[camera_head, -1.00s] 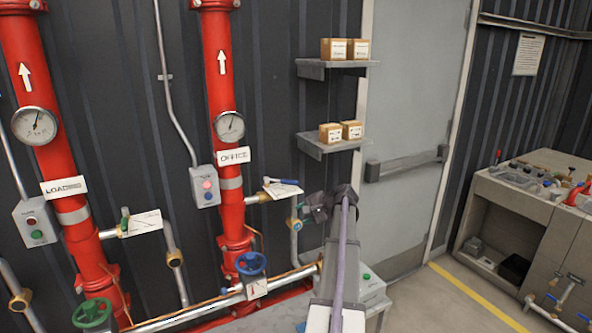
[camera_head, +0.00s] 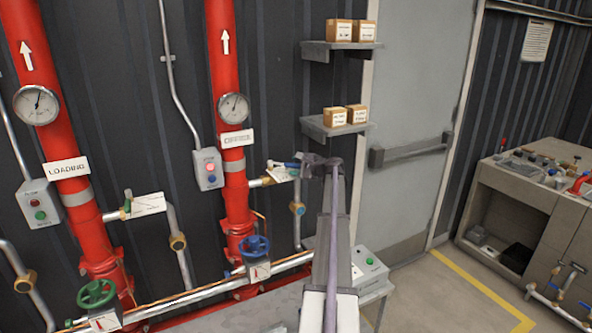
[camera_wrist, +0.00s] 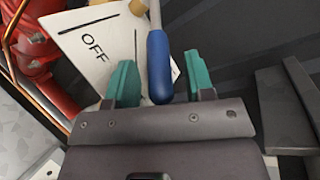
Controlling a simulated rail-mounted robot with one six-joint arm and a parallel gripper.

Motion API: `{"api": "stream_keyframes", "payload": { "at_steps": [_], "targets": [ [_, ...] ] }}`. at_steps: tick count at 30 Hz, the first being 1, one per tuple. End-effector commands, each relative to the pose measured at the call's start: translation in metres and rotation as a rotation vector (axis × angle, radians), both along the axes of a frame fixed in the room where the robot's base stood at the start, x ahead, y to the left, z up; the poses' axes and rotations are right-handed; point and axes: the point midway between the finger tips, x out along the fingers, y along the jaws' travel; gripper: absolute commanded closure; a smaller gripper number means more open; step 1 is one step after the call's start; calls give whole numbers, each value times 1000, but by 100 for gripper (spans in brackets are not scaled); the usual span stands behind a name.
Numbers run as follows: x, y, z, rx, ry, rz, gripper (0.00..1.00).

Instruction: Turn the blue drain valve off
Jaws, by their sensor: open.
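The blue drain valve handle (camera_wrist: 157,65) is a lever with a blue grip. In the wrist view it stands between the two teal fingers of my open gripper (camera_wrist: 159,75), with gaps on both sides. A white plate (camera_wrist: 95,48) marked OFF lies behind and to the left of the grip. In the head view, the blue handle (camera_head: 291,165) is on a branch of the right red pipe (camera_head: 226,95), beside the OFFICE sign. My gripper (camera_head: 308,160) is right at its right end there. The fingertips are too small to make out in the head view.
A blue handwheel (camera_head: 254,247) and a green handwheel (camera_head: 96,293) sit lower on the pipes. A green-handled valve (camera_head: 127,201) is on the left pipe. A shelf with small boxes (camera_head: 335,117) is close above my arm. A control box (camera_head: 208,170) is left of the valve.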

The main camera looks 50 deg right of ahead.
Motion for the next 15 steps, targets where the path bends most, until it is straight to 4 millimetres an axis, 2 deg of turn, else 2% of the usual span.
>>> {"api": "stream_keyframes", "payload": {
  "at_steps": [7, 15],
  "targets": [
    [2, 0, 0, 0, 0, 0, 52],
    [1, 0, 0, 0, 0, 0, 77]
  ]
}}
